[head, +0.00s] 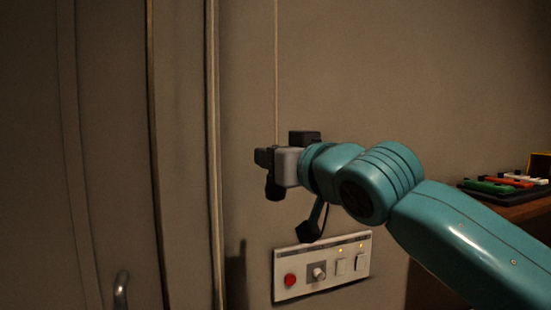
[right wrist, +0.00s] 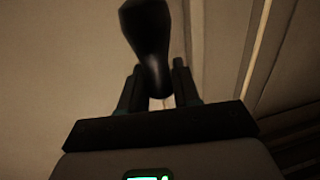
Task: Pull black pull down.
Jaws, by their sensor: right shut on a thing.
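The black pull (head: 274,189) hangs on a thin pale cord (head: 276,75) in front of the wall in the head view. My right gripper (head: 266,158) is shut on it near its upper part, and the lower end sticks out below the fingers. In the right wrist view the black pull (right wrist: 150,38) is large and dark, with its narrow part between the two fingers of my right gripper (right wrist: 157,76). The exact contact is dark and partly hidden. My left gripper is in neither view.
A white switch panel (head: 330,287) with a red button (head: 290,280), a knob and switches is on the wall below my right gripper. A door with a handle (head: 121,288) is at left. A desk with a coloured device (head: 505,184) stands at right.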

